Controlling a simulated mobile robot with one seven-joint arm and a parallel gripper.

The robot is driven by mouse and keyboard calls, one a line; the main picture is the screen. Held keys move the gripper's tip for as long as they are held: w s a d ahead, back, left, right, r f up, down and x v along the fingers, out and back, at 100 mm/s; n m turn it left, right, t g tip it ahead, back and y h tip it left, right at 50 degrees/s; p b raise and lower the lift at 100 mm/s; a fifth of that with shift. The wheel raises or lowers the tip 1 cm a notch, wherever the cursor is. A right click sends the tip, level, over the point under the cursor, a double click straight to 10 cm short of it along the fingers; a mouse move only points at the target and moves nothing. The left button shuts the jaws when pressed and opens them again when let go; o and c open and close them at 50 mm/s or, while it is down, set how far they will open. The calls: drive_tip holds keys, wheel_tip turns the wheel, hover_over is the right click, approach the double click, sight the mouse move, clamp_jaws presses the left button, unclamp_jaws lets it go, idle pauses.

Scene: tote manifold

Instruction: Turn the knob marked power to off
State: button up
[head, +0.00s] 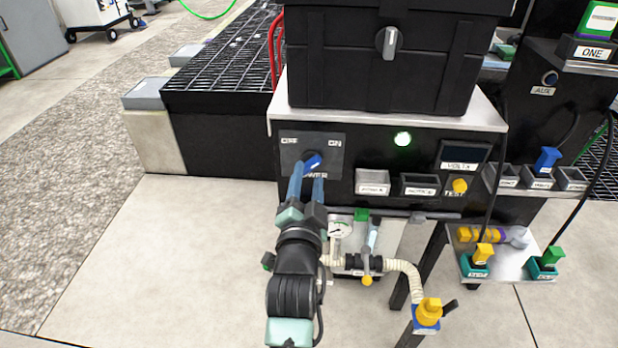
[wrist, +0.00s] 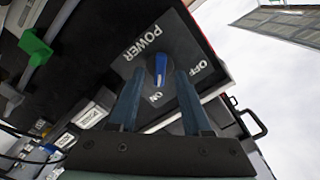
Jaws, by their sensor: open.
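The power knob (head: 313,161) is blue and sits on a grey plate (head: 331,140) at the left of the black panel. The plate reads OFF at left, ON at right and POWER below, partly covered by my fingers. The knob also shows in the wrist view (wrist: 160,67), where its long grip appears to point toward ON. My gripper (head: 308,172) is open in front of the plate. In the wrist view its two blue fingers (wrist: 158,80) stand on either side of the knob, with visible gaps. Whether the tips reach the knob's depth is unclear.
A black case (head: 340,65) with a grey knob (head: 389,42) stands on top of the panel box. A gauge (head: 340,229) and hoses sit below. Floor at left is clear.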

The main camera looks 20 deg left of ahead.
drive_tip(key=shift+x, duration=1)
clamp_jaws()
